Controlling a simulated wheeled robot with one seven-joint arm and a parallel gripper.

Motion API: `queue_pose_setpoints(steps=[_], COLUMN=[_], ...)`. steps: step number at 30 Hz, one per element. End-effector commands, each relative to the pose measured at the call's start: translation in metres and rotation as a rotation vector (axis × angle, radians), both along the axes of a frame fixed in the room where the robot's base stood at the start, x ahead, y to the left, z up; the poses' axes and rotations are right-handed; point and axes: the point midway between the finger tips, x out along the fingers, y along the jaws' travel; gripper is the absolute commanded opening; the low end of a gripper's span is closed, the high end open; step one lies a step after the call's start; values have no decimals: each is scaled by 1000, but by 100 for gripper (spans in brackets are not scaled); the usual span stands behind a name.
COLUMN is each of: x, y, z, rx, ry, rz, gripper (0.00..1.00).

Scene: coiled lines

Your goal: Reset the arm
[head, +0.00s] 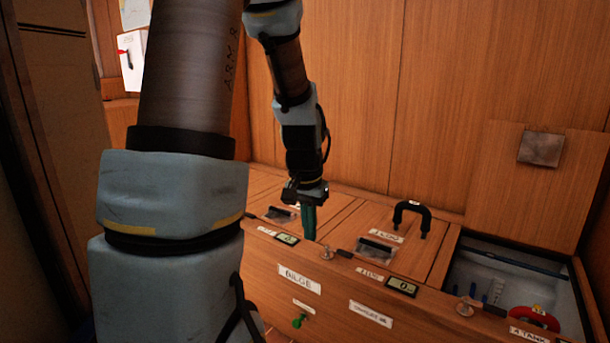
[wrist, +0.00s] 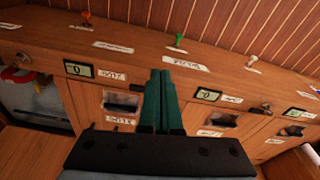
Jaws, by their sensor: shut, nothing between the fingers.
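My arm rises on the left of the head view and bends down toward the wooden cabinet. My gripper (head: 308,222) points downward above the cabinet top, near its front edge. Its green fingers are together and hold nothing. In the wrist view the gripper (wrist: 161,76) shows as two green fingers side by side, shut, over the cabinet's labelled edge. Whether the fingertips touch the wood cannot be told.
The cabinet front (head: 340,315) has labels and a green knob (head: 299,321). A black handle (head: 411,214) stands on a lid. At right a compartment (head: 480,262) is open, with a red object (head: 534,318) inside and its lid (head: 535,190) upright. Wood panels stand behind.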

Motion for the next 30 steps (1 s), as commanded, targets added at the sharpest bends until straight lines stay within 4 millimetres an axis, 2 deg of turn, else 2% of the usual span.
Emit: queue_pose_setpoints(steps=[1, 3, 10, 12, 17, 23, 30], x=[-15, -33, -89, -88, -87, -87, -87], y=[17, 35, 79, 78, 78, 78, 77], z=[-1, -2, -9, 10, 36, 78, 154], rx=[2, 2, -2, -2, -2, -2, -2], ry=[-1, -1, 0, 0, 1, 1, 1], rz=[66, 147, 378, 380, 376, 374, 373], gripper=[0, 0, 0, 0, 0, 0, 0])
